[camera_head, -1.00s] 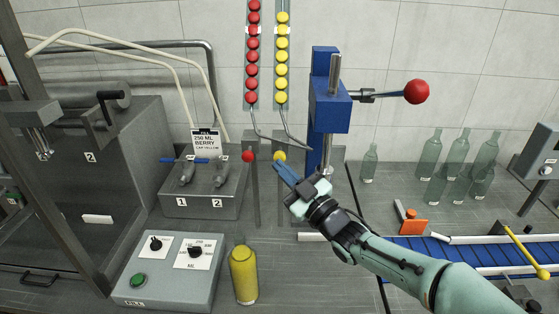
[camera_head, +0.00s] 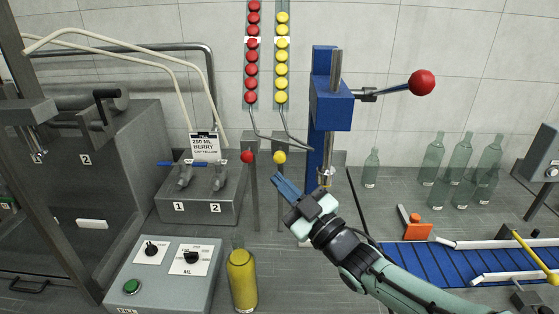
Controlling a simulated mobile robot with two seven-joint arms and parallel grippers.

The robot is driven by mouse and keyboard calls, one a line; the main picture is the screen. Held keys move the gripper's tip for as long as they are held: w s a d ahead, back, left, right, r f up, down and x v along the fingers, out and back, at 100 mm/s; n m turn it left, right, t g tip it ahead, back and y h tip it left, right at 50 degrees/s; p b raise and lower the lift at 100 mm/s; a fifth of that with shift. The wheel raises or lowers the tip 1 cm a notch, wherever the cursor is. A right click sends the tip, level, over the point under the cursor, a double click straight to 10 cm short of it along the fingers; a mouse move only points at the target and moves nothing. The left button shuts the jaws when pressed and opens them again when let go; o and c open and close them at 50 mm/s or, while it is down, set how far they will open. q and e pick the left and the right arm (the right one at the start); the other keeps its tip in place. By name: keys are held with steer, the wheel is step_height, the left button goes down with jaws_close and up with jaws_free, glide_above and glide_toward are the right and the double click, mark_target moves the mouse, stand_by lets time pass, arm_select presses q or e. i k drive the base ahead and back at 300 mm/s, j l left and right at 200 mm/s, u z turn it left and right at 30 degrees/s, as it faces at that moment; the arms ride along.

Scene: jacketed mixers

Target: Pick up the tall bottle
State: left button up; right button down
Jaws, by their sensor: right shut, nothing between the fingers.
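A bottle filled with yellow (camera_head: 242,280) stands upright at the front, beside the grey control box. A single clear bottle (camera_head: 371,169) stands on the bench right of the blue press. Several more clear bottles (camera_head: 432,160) stand in a group farther right. I cannot tell which bottle is the tall one. My right gripper (camera_head: 279,181) is shut and empty, its blue fingers pointing up and left. It shows in front of the blue press, above and right of the yellow bottle and apart from it. My left gripper is not in view.
The blue press (camera_head: 330,108) has a red-knobbed lever (camera_head: 422,83). Red and yellow caps (camera_head: 281,69) fill two chutes. A filler (camera_head: 205,200) with two nozzles stands left, behind the control box (camera_head: 170,270). A blue conveyor (camera_head: 430,262) lies right, partly behind my right arm.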

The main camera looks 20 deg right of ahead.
mark_target(240, 266)
steer(key=k+l, duration=0.2)
steer(key=k, duration=0.3)
steer(key=k+l, duration=0.25)
steer(key=k, duration=0.2)
